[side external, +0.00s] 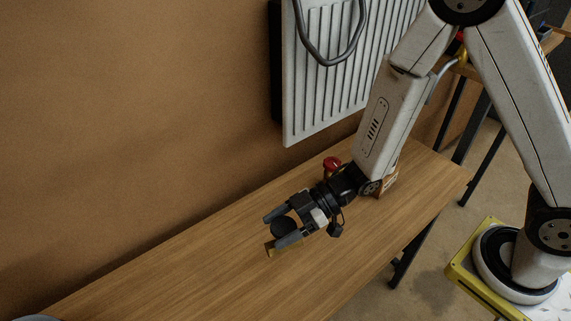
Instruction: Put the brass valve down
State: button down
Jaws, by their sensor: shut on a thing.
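My gripper (274,231) is low over the wooden bench, pointing left and slightly down. Its two grey fingers are shut on the brass valve (270,247). A dark round part, seemingly the valve's, sits between the fingers. A small brass-coloured part shows just past the lower fingertip, close to the bench top. The rest of the valve is hidden by the fingers. I cannot tell whether the valve touches the wood.
The wooden bench (190,275) is clear around the gripper. A red-topped thing (332,163) and a small brown box (389,184) stand behind my wrist. A white radiator (325,85) hangs on the brown wall. A grey rounded thing (38,318) shows at bottom left.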

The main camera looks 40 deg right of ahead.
jog(key=d+f+m+t, duration=0.1)
jog(key=d+f, duration=0.1)
jog(key=d, duration=0.7)
jog(key=shift+d+f, duration=0.15)
jog(key=shift+f, duration=0.25)
jog(key=shift+w+f, duration=0.1)
jog(key=shift+f, duration=2.15)
jog(key=shift+f, duration=1.75)
jog(key=shift+f, duration=0.15)
grip_release()
